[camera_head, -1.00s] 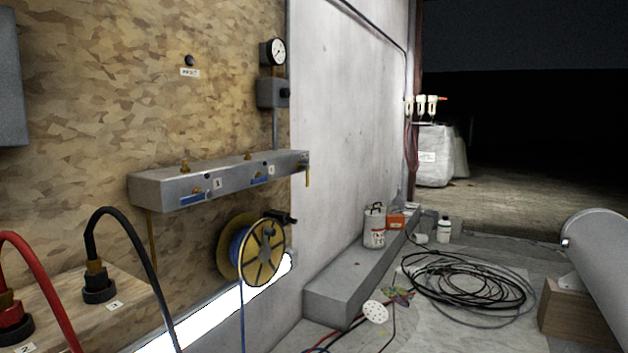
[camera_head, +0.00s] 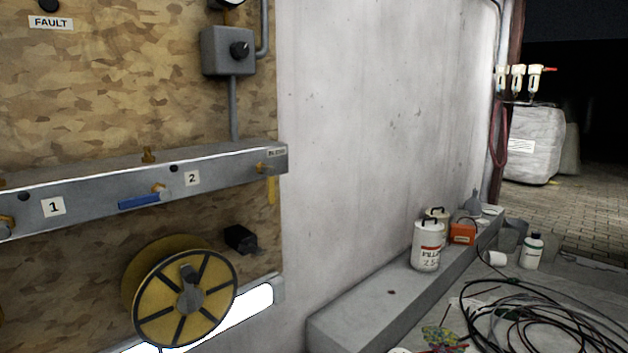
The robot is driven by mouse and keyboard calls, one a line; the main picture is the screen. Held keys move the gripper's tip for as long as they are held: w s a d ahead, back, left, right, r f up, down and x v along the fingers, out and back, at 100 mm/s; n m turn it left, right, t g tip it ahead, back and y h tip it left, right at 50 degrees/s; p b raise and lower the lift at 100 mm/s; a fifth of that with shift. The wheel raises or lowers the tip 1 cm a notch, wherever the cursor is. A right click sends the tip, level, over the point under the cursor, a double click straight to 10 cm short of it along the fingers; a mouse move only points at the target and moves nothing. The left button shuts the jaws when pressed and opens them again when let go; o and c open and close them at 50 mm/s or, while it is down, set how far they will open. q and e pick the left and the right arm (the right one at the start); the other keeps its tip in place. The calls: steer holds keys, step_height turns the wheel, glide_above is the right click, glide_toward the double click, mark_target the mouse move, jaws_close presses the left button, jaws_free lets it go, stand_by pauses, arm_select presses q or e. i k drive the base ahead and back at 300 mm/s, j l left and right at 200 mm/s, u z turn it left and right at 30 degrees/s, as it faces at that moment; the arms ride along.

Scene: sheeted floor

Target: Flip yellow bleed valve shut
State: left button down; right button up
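The yellow bleed valve (camera_head: 271,186) is at the right end of the grey manifold bar (camera_head: 110,182) on the chipboard wall. Its yellow lever hangs straight down from a brass fitting, under a small label that seems to read BLEED. To its left, a blue lever (camera_head: 140,201) lies level beside the label 2. A brass fitting beside label 1 is at the left picture edge. Neither of my grippers is in view.
A yellow cable reel (camera_head: 183,297) and a small black box (camera_head: 240,239) sit below the bar. A grey switch box (camera_head: 229,51) with a black knob is above. A concrete ledge (camera_head: 368,310) with cans (camera_head: 427,247) is at right, with black cable coils (camera_head: 545,318) on the floor.

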mark_target(270, 171)
steer(key=i+l, duration=0.2)
steer(key=l, duration=0.15)
steer(key=i+l+u, duration=0.15)
steer(key=i+l, duration=0.25)
steer(key=l, duration=0.3)
steer(key=i+l+u, duration=0.15)
steer(key=l, duration=0.2)
steer(key=i+l, duration=0.2)
steer(key=l, duration=0.15)
steer(key=i+l+u, duration=0.15)
steer(key=l, duration=0.25)
